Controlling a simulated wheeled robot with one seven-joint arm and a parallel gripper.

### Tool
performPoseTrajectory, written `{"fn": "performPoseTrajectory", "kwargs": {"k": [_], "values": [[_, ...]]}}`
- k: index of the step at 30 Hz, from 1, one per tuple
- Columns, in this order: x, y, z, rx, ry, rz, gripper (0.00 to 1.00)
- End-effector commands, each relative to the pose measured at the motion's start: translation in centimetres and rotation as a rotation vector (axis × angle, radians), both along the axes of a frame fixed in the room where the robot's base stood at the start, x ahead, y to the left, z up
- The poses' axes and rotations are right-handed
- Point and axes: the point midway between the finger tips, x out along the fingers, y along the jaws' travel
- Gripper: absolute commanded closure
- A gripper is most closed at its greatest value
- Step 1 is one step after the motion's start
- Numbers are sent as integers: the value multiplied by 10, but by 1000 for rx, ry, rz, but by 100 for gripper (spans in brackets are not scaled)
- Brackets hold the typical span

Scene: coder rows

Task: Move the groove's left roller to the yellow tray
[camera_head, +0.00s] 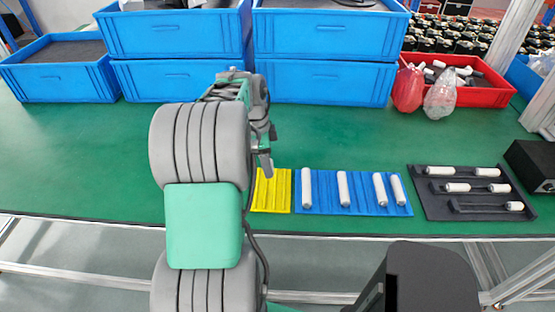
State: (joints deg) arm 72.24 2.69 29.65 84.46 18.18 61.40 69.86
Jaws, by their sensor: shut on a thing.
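The yellow tray (271,196) lies on the green table, just left of the blue tray (324,202), and is partly hidden by my arm. My gripper (266,163) is above the yellow tray's far left part, pointing down. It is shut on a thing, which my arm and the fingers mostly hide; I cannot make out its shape. The dark grooved tray (434,209) lies at the right. Its two farther grooves each hold two white rollers. Its nearest groove shows one white roller (514,206) at the right end, and its left part is bare.
Stacked blue crates (325,82) line the back. A red crate (488,97) with bagged parts stands at back right, and a black box (532,165) at the right edge. The green table is clear at left.

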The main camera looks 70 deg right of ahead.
Motion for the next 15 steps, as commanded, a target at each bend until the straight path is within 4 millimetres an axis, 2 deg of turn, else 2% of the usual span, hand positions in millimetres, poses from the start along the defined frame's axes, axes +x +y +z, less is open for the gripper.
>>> {"fn": "performPoseTrajectory", "kwargs": {"k": [1, 4, 8, 15], "values": [[-16, -4, -1, 1, 1, -64, 86], [-33, -8, -5, 1, 0, -143, 86], [-38, -9, -11, 0, 0, -165, 86], [-37, -8, -41, 1, 0, -162, 86]]}}
